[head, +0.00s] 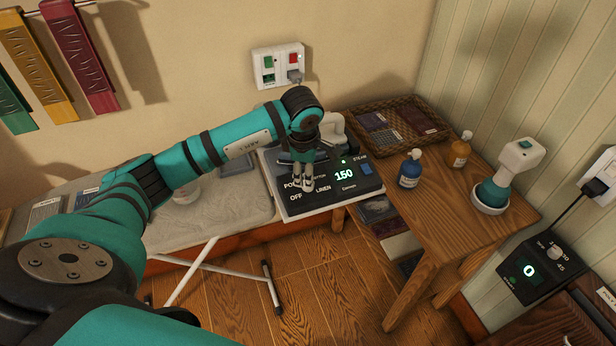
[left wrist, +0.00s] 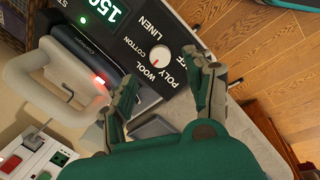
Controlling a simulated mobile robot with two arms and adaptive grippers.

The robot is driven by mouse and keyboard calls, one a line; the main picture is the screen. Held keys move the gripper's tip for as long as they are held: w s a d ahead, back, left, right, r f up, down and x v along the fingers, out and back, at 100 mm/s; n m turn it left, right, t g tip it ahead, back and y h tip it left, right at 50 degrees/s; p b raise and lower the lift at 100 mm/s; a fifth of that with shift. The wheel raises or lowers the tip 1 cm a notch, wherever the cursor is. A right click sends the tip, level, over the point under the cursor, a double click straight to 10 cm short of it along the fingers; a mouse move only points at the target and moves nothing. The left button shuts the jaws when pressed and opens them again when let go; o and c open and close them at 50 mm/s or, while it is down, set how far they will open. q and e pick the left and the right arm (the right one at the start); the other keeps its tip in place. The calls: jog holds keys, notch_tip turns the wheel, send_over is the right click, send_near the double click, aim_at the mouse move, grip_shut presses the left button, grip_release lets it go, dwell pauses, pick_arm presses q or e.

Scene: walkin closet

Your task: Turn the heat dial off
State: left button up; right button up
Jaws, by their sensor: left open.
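The heat dial (left wrist: 160,57) is a round white knob with a red mark, on a dark control panel (head: 333,190). The labels OFF, POLY, WOOL, COTTON and LINEN surround it. I cannot tell exactly which label the mark points at. The green display (head: 344,175) reads 150. My left gripper (head: 303,186) is over the panel and hides the dial in the head view. In the left wrist view this gripper (left wrist: 166,74) is open, with its fingers apart and the dial showing between and beyond the tips. I cannot tell whether they touch it. My right gripper is not in view.
The iron's pale handle (left wrist: 38,75) is close beside my left gripper. A blue bottle (head: 409,170), amber bottle (head: 460,150) and teal-and-white steamer (head: 506,175) stand on the wooden side table (head: 440,205). A wall socket (head: 279,64) is behind.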

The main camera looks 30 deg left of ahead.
pick_arm(q)
jog(key=p+x, duration=0.1)
jog(key=x, duration=0.5)
jog(key=shift+f, duration=0.1)
jog(key=shift+c, duration=0.3)
grip_shut()
